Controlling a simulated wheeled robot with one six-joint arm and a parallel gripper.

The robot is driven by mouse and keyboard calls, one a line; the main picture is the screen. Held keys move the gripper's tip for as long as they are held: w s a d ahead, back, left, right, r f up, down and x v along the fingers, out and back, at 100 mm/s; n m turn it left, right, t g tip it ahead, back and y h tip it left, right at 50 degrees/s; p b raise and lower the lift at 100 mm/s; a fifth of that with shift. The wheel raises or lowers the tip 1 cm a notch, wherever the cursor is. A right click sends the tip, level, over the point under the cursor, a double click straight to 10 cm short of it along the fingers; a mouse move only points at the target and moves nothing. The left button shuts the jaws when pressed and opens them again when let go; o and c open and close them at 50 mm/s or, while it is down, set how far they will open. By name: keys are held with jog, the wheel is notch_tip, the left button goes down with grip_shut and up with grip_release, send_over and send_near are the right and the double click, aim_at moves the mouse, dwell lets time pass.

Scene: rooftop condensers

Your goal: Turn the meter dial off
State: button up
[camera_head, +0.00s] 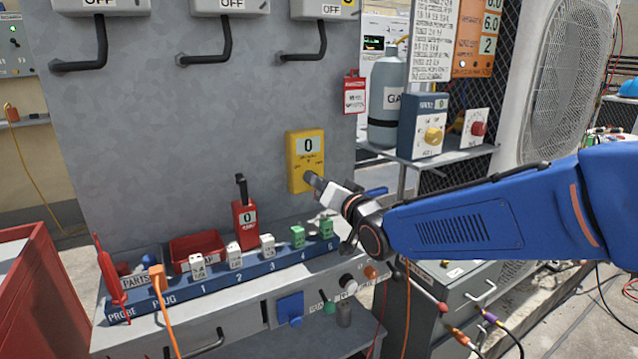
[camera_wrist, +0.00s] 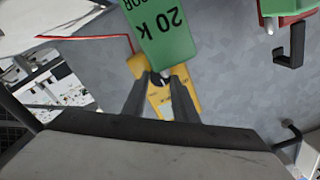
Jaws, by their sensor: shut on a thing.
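The yellow meter (camera_head: 306,150) is on the grey upright panel, and its display reads 0. My gripper (camera_head: 312,179) is at the meter's lower face, shut on the dial there. The fingers cover the dial, so its setting cannot be read. In the wrist view, seen upside down, my fingers (camera_wrist: 163,78) converge over the yellow meter (camera_wrist: 186,98). A green 20 k block (camera_wrist: 163,33) stands in front and hides part of the meter and the fingertips' surroundings.
Below the meter, a blue rack (camera_head: 222,283) bears white and green blocks, close under my gripper. A red switch box (camera_head: 244,224) with a black lever stands left. A blue control box (camera_head: 425,125) sits on a shelf at the right. Black handles (camera_head: 303,48) hang above.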

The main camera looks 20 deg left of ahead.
jog(key=shift+n, duration=3.8)
jog(key=o, duration=1.1)
jog(key=shift+s, duration=0.1)
jog(key=shift+c, duration=0.2)
jog(key=v, duration=1.7)
jog(key=shift+s, duration=0.2)
jog(key=shift+d, duration=0.1)
